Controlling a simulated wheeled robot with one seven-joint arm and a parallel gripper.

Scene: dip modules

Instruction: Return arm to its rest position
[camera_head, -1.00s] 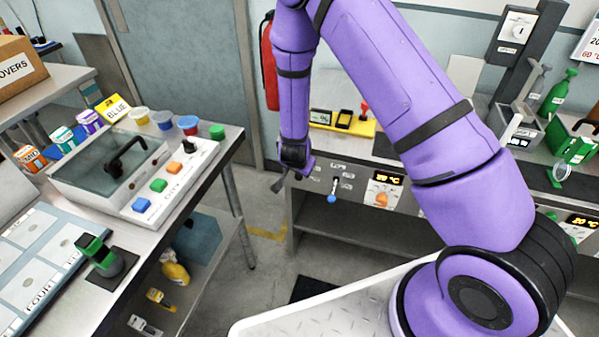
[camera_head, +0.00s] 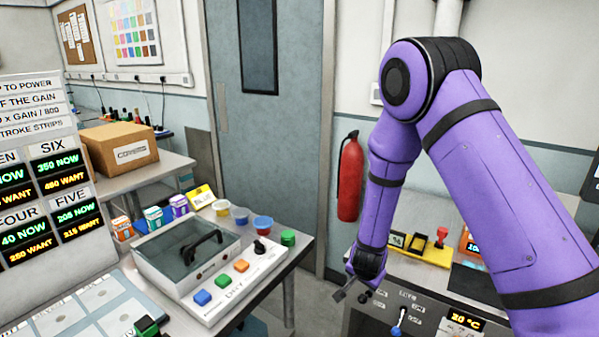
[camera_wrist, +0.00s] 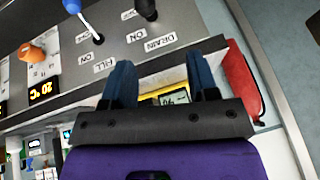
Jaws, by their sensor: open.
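My purple arm stands at the right of the head view, bent at its elbow, with the forearm hanging down. My gripper (camera_head: 354,291) is at its lower end, over the near edge of the control bench. In the wrist view my gripper (camera_wrist: 163,82) shows two blue-grey fingers apart with nothing between them. The bench panel (camera_wrist: 120,50) with its DRAIN and FILL labels lies beyond the fingertips.
A red fire extinguisher (camera_head: 350,178) hangs on the wall behind my forearm. A bench at left holds a lidded tank (camera_head: 165,262), colored buttons (camera_head: 222,282) and small tubs (camera_head: 240,216). A blue-handled lever (camera_head: 399,322) stands on the control panel. A cardboard box (camera_head: 120,148) sits farther back.

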